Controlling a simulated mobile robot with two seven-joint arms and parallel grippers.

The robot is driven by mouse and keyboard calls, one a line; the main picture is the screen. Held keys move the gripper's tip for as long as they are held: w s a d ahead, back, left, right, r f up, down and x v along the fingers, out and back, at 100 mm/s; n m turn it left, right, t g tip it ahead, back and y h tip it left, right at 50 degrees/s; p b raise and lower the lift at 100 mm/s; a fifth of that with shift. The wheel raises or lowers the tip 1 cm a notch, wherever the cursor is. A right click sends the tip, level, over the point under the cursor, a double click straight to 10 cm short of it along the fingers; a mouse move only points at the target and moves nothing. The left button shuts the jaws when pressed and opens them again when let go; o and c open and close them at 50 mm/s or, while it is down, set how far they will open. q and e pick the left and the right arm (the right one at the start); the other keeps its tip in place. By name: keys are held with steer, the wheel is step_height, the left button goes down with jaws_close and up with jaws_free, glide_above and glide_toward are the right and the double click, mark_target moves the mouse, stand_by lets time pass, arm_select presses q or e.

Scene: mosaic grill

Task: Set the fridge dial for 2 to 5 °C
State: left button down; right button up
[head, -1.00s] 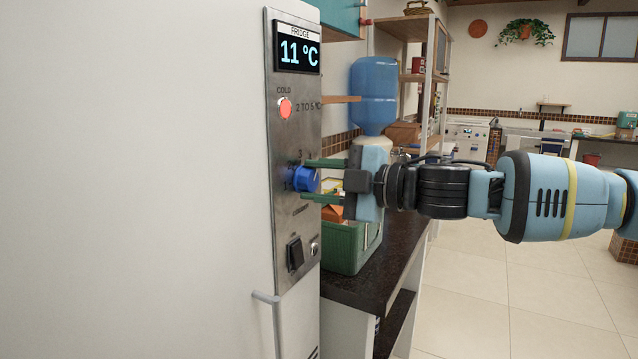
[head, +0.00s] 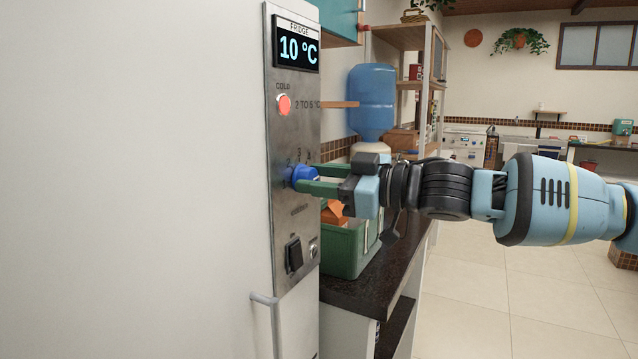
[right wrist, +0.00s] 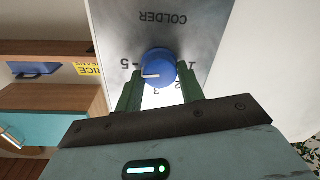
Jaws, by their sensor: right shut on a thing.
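The blue fridge dial (head: 301,174) sits on the metal panel (head: 292,222) on the fridge's side. My right gripper (head: 308,178) is shut on the dial, its green fingers on either side. In the right wrist view the dial (right wrist: 158,64) shows upside down, with a white pointer line towards the left, near the 5 side. A finger hides the mark between 3 and 5. The display (head: 297,47) reads 10 °C. A red lamp (head: 284,104) glows next to the "2 TO 5 °C" label. My left gripper is not in view.
A black rocker switch (head: 294,255) is below the dial, and a handle (head: 264,299) juts out lower down. A green crate (head: 345,252) stands on the dark counter (head: 352,290) just behind the panel. A blue water bottle (head: 372,100) stands beyond.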

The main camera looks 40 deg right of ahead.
steer(key=shift+m, duration=0.6)
steer(key=o, duration=1)
steer(key=shift+c, duration=0.2)
